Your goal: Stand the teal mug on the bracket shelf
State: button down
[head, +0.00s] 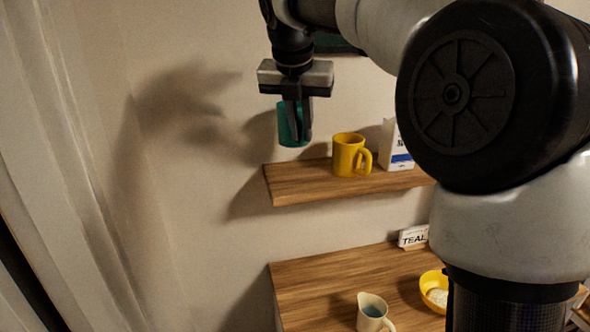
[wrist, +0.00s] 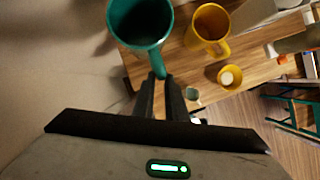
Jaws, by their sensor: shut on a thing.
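The teal mug (head: 288,124) hangs upright in my gripper (head: 297,122), above the left end of the wooden bracket shelf (head: 300,187) in the head view. A gap shows between the mug's base and the shelf. In the wrist view the teal mug (wrist: 136,46) shows its open mouth, and my fingers (wrist: 160,78) close at its near side, seemingly on the handle. The fingers partly cover the mug in the head view.
A yellow mug (head: 347,155) and a white carton (head: 391,145) stand on the shelf, right of its left end. The shelf's left end looks clear.

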notch_tip(320, 180, down, 9)
jog(key=b, duration=0.1)
jog(key=shift+s+f, duration=0.15)
jog(key=shift+s, duration=0.15)
jog(key=c, duration=1.8)
grip_release()
jog(key=shift+o, duration=0.2)
jog(key=v, duration=1.2)
jog(key=shift+p, duration=0.35)
